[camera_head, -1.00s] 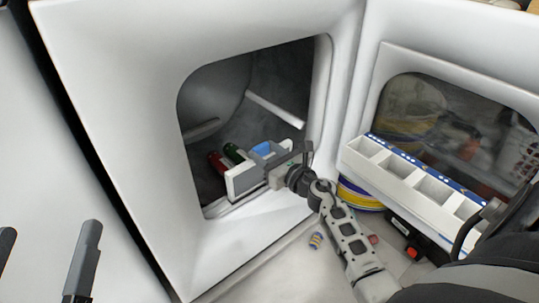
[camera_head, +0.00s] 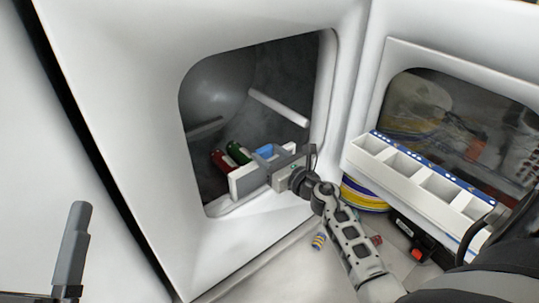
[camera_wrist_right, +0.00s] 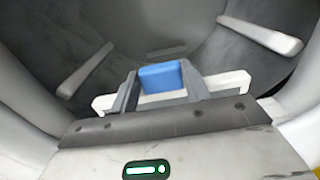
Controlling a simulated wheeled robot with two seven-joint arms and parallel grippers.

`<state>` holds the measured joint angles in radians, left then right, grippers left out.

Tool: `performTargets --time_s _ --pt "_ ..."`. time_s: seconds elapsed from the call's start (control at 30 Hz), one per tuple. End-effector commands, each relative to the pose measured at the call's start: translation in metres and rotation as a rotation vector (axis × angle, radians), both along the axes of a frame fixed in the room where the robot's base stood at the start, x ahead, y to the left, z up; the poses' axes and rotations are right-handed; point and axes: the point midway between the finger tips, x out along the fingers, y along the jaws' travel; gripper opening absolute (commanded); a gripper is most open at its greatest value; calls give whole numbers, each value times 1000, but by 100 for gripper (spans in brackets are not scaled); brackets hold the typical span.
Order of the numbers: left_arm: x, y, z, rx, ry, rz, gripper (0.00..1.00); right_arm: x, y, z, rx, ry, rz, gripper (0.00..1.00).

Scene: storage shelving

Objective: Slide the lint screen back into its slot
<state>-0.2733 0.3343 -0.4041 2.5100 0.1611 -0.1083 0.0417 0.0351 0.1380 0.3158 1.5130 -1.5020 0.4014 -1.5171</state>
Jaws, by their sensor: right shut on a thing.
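The lint screen (camera_head: 249,181) is a pale flat frame with a blue part (camera_head: 266,151) on it. It is at the lower lip of the dryer's round-cornered opening (camera_head: 222,208). My right gripper (camera_head: 283,167) is shut on it from the right. In the right wrist view, the blue part (camera_wrist_right: 163,76) sits between my two fingers, and pale ends of the screen (camera_wrist_right: 230,83) stick out on both sides. The slot is hidden from me. One finger of my left gripper (camera_head: 72,250) shows at the lower left, empty and away from the dryer.
A red (camera_head: 222,160) and a green (camera_head: 238,152) rounded object lie behind the screen. Pale drum bars (camera_head: 278,107) are deeper inside. A white compartment tray (camera_head: 420,180) stands at the right, above a yellow-blue round stack (camera_head: 362,196). A small striped item (camera_head: 318,241) lies on the floor.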

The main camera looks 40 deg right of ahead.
Motion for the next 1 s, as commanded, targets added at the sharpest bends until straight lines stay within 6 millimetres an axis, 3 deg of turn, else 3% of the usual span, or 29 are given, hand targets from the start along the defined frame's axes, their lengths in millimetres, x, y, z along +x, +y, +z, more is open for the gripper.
performTargets --time_s 0.7,1.0 --pt "0 0 -25 0 5 0 100 0 1 -28 2 1 1 21" --pt "1 -1 -27 1 10 -1 100 -1 2 -39 5 4 0 22"
